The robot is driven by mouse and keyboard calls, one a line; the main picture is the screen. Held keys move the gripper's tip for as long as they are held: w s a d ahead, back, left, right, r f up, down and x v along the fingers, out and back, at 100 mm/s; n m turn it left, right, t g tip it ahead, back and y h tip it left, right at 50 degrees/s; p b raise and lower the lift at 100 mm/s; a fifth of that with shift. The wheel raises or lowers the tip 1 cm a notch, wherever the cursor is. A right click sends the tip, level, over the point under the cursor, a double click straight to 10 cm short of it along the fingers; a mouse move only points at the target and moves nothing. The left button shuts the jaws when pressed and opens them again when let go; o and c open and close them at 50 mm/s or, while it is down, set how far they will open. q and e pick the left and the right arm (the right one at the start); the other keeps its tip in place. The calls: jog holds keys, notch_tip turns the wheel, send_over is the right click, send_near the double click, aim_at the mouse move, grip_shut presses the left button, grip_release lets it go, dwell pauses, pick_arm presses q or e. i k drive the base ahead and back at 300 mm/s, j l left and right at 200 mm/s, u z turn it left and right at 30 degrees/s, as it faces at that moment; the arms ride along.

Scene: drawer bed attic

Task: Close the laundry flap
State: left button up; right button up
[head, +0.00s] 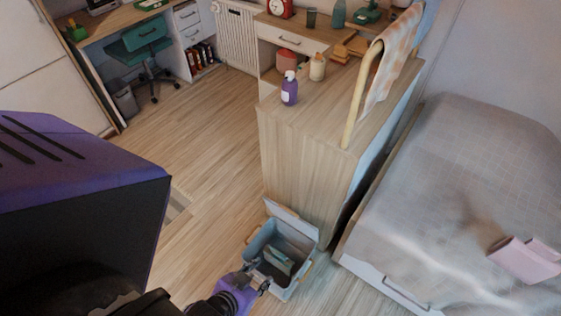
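A light grey laundry box (262,236) stands on the floor at the lower middle, beside the end of the wooden cabinet. Its flap (292,219) is a pale panel, raised open at the far side of the box. Some grey-green cloth (279,260) shows inside the open box. My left gripper (262,284), on a purple wrist, is at the near left side of the box, low and below the flap. Its fingers are small and dark against the box, so I cannot tell whether they are open or touching it. My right gripper is out of view.
The wooden cabinet (300,165) stands behind the box, with a purple bottle (289,88) on top. A bed (460,190) with a drawer (385,285) is to the right. Open wooden floor (205,150) lies to the left. A desk and teal chair (142,45) are farther back.

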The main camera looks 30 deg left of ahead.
aim_at(290, 216)
jog(key=k+l, duration=1.2)
jog(key=k, duration=0.1)
